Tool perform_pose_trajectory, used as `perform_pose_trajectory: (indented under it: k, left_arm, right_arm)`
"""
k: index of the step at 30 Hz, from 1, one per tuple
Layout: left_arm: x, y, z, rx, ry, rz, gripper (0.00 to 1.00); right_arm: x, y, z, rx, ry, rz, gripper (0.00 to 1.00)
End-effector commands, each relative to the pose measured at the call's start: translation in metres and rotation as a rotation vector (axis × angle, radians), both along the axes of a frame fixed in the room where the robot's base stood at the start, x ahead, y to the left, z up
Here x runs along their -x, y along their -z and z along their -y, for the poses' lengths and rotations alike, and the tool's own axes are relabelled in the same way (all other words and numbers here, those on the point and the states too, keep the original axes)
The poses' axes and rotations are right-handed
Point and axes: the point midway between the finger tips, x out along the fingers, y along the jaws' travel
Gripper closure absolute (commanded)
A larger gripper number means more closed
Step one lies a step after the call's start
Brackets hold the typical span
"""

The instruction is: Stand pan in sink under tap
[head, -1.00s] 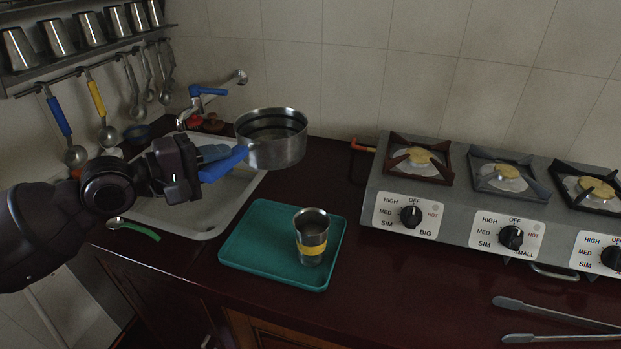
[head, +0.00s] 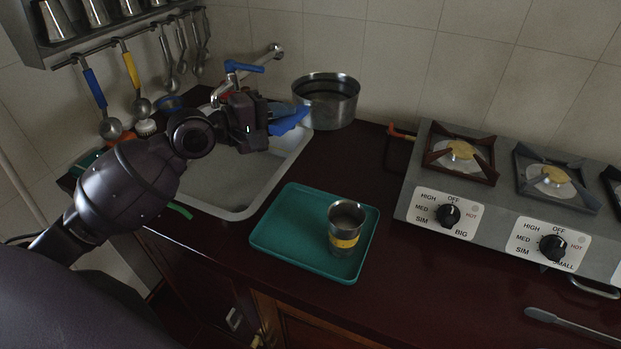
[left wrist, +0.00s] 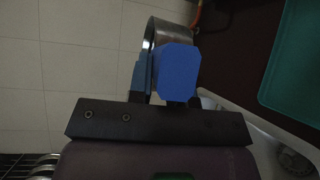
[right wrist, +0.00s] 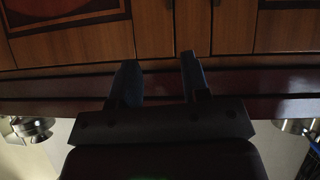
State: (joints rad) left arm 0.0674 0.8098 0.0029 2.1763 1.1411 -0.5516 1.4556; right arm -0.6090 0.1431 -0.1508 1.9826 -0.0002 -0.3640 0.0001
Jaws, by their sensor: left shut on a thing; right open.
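The steel pan (head: 328,101) with a blue handle (head: 290,120) is at the right rear of the sink, over the dark counter; I cannot tell whether it touches the counter. My left gripper (head: 272,116) is shut on the handle. In the left wrist view the handle (left wrist: 179,72) fills the jaws, with part of the pan (left wrist: 165,32) behind it. The white sink (head: 238,211) is partly hidden by my left arm. The tap (head: 262,61) with a blue lever is behind it. My right gripper (right wrist: 157,80) is open and empty, facing wooden cabinet fronts.
A teal tray (head: 280,252) holds a steel cup (head: 346,222) with a yellow band. Ladles (head: 108,125) hang from a rack at left. Dark counter is free between tray and stove.

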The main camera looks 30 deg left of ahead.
Motion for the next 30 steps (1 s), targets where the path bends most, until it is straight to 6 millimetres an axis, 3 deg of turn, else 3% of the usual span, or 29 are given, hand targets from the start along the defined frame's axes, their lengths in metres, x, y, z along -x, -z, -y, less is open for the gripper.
perform_pose_trajectory:
  k: [3,15,25,30]
  left_arm:
    - [0.000,0.030,0.000,0.002,0.000,-0.005,1.00]
    - [0.000,0.112,0.000,-0.001,0.000,-0.004,1.00]
    - [0.000,0.136,0.000,0.000,0.001,0.000,1.00]
    - [0.000,0.167,0.000,-0.002,0.000,-0.006,1.00]
  right_arm:
    - [-0.001,0.010,0.000,0.002,-0.004,-0.004,0.57]
    - [-0.006,0.028,-0.003,0.001,-0.012,-0.013,0.57]
    - [-0.007,0.035,-0.004,0.001,-0.014,-0.016,0.57]
    - [-0.002,0.051,-0.005,0.001,-0.016,-0.039,0.57]
